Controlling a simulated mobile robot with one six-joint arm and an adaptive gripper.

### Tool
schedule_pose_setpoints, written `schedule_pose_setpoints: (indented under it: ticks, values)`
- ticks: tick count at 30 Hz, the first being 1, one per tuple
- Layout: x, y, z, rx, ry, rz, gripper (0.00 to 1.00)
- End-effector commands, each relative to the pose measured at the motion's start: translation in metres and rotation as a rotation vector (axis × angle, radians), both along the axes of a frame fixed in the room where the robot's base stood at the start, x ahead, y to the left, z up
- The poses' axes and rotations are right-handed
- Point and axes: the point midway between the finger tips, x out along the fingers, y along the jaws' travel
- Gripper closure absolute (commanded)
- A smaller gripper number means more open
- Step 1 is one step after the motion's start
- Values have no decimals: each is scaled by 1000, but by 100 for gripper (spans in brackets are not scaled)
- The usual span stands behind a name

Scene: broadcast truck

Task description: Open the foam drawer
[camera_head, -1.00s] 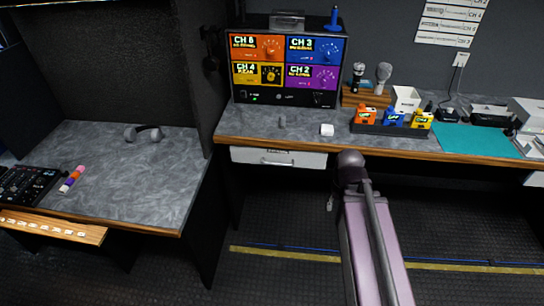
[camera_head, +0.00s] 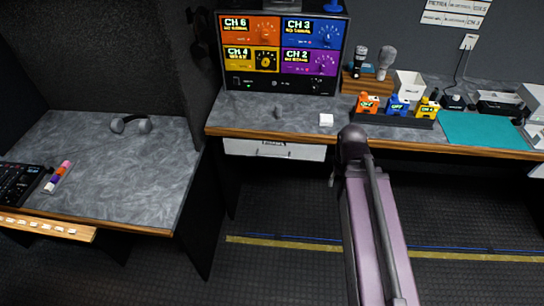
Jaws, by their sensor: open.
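A white drawer (camera_head: 243,148) sits under the front edge of the middle desk, left of my arm. Its front looks flush with the desk, so it appears shut. It has a small dark label, too small to read, and a thin handle in the middle. My arm rises from the lower right, and its dark joint (camera_head: 352,145) overlaps the desk edge just right of the drawer. My gripper's jaws do not show; they seem hidden behind my arm. A small grey part peeks out left of the arm, below the drawer's right end; I cannot tell what it is.
The left desk (camera_head: 110,180) holds headphones (camera_head: 130,123). The floor below the drawer is clear.

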Motion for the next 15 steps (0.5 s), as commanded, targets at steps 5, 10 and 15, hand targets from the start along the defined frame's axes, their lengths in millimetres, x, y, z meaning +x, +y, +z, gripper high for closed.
schedule_pose_setpoints:
  ticks: [5,10,15]
  values:
    - [0,0,-1,-2,-1,1,49]
    - [4,2,-9,-25,-10,18,49]
    - [14,4,-29,-95,-34,58,49]
